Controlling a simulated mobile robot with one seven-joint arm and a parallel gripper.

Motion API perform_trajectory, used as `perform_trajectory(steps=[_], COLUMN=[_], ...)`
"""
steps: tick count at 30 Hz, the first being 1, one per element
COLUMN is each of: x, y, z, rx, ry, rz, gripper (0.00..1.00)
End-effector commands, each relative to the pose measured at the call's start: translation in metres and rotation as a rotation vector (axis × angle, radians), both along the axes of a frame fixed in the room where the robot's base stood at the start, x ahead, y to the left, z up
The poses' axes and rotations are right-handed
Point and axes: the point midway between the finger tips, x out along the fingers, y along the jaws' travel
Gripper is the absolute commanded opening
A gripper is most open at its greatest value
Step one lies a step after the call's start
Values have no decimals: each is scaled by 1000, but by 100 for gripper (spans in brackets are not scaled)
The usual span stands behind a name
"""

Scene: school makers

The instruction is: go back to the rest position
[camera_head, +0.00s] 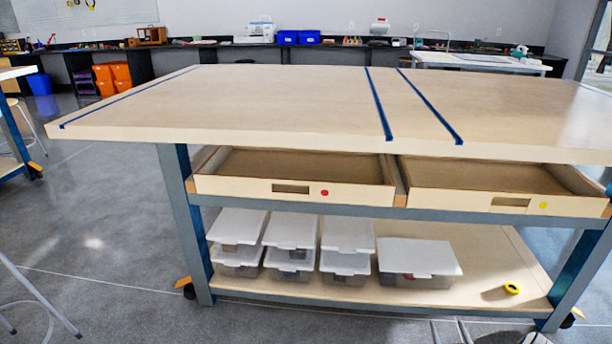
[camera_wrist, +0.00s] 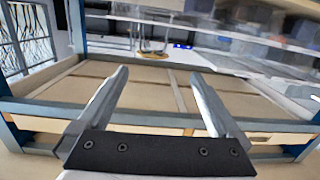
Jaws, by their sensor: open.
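My gripper (camera_wrist: 160,76) shows in the wrist view with its two grey fingers wide apart. Nothing is between the fingers. A wooden table structure with blue-grey framing (camera_wrist: 145,118) lies beyond them, and I cannot tell whether they are near it. I cannot clearly make out my gripper in the head view.
A large wooden worktable (camera_head: 270,100) stands ahead in the head view. Two drawers under its top, left (camera_head: 240,187) and right (camera_head: 450,202), are pulled out and look empty. Lidded bins (camera_head: 348,262) and a yellow tape roll (camera_head: 512,288) rest on the lower shelf. Floor at left is largely clear.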

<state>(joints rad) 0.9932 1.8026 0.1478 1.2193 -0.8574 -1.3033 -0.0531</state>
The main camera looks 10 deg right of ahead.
Motion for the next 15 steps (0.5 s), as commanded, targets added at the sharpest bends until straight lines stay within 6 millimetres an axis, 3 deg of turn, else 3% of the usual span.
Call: perform_trajectory(steps=[8,15], x=[69,113], y=[-15,-5], z=[84,170], rx=[-63,-108], ry=[155,288], rz=[33,37], gripper=[100,100])
